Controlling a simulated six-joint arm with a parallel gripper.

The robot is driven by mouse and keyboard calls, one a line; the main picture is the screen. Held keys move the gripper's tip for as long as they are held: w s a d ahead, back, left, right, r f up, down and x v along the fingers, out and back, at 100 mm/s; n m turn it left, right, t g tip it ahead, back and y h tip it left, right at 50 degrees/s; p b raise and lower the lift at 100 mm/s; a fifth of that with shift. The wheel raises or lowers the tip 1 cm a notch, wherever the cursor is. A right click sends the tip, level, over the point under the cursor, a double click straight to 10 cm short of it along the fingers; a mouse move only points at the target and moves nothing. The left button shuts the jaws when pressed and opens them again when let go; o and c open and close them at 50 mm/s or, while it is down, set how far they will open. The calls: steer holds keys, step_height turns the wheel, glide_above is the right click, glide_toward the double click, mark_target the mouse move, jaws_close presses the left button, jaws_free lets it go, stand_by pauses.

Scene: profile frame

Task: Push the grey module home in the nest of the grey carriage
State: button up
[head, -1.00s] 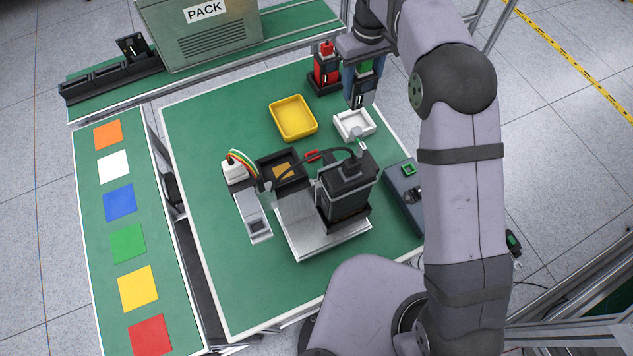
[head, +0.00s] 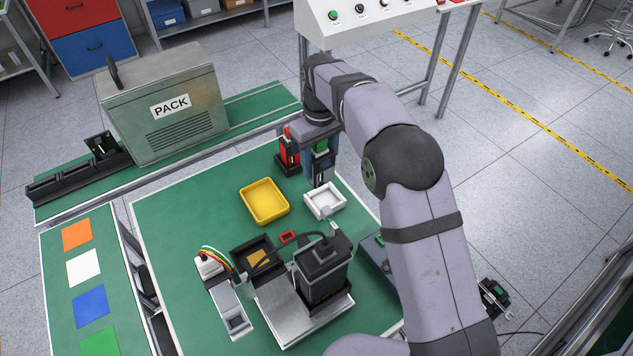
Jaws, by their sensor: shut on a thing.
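A dark grey block (head: 321,262), which looks like the grey module, stands upright in a black-edged nest on a silver-grey carriage plate (head: 277,313). I cannot tell from here whether it is fully down. A dark cable arches over from its top to the left. My gripper (head: 321,173) is well behind the block, near the back edge of the green table. It points down and is shut on a dark part with a green top (head: 321,147). The part's lower end is hard to make out, and I cannot tell whether it touches anything below.
A red-topped black unit (head: 288,152) stands just left of my gripper. A white tray (head: 338,205) is in front of it and a yellow tray (head: 264,202) to the left. A black box (head: 239,262) and a light grey fixture (head: 222,297) sit left of the block.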

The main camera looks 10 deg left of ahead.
steer(key=s+a+r+n+p, duration=0.3)
steer(key=s+a+r+p, duration=0.3)
steer(key=a+r, duration=0.7)
steer(key=s+a+r+n+p, duration=0.1)
steer(key=s+r+n+p, duration=0.15)
steer(key=s+r, duration=0.8)
steer(key=s+d+r+n+p, duration=0.2)
steer(key=s+n, duration=0.1)
steer(key=s, duration=0.5)
steer(key=s+d+f+n, duration=0.2)
steer(key=d+f+n, duration=0.1)
steer(key=n, duration=1)
steer(key=s+d+f+n, duration=0.2)
steer(key=d+f+n, duration=0.1)
steer(key=n, duration=1.1)
steer(key=shift+f, duration=0.45)
